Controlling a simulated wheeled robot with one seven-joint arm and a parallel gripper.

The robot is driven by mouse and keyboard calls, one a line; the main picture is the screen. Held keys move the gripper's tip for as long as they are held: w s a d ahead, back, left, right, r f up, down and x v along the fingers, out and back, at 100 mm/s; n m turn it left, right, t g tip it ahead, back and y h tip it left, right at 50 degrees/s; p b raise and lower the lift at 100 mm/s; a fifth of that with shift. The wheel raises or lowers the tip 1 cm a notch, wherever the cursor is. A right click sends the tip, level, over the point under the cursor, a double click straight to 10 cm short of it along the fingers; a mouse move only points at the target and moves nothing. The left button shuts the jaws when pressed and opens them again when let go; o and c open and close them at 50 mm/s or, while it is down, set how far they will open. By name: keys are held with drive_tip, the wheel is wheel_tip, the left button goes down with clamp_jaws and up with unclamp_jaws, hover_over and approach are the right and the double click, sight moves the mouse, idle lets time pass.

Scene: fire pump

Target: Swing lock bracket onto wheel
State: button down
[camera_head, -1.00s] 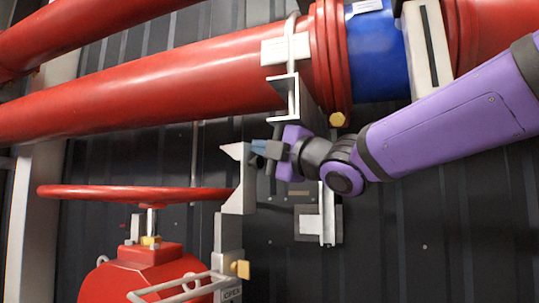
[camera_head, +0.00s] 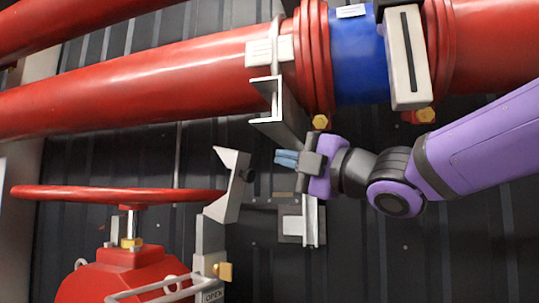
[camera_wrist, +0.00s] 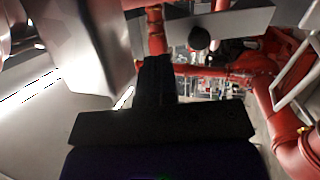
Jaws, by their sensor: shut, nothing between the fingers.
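The red wheel (camera_head: 110,194) lies nearly edge-on at the left in the head view, on a red valve body (camera_head: 125,275). The grey lock bracket (camera_head: 228,190) stands at the wheel's right edge. Its upper part leans to the right, with a notched tip at the top and a dark knob on its right side. I cannot tell whether it touches the rim. My gripper (camera_head: 286,158) is shut and empty, to the right of the bracket's tip and apart from it. The shut fingers (camera_wrist: 157,75) also show in the wrist view, below a grey plate with a dark round knob.
A grey pipe support (camera_head: 268,100) hangs just above my gripper, under the large red pipe (camera_head: 150,80) with its blue section (camera_head: 358,55). A small grey wall bracket (camera_head: 309,222) is below my gripper. The dark ribbed wall is behind.

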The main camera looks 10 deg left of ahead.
drive_tip(key=shift+s+d+f, duration=0.1)
drive_tip(key=shift+s+d, duration=0.05)
drive_tip(key=shift+d, duration=0.25)
drive_tip(key=shift+d, duration=0.1)
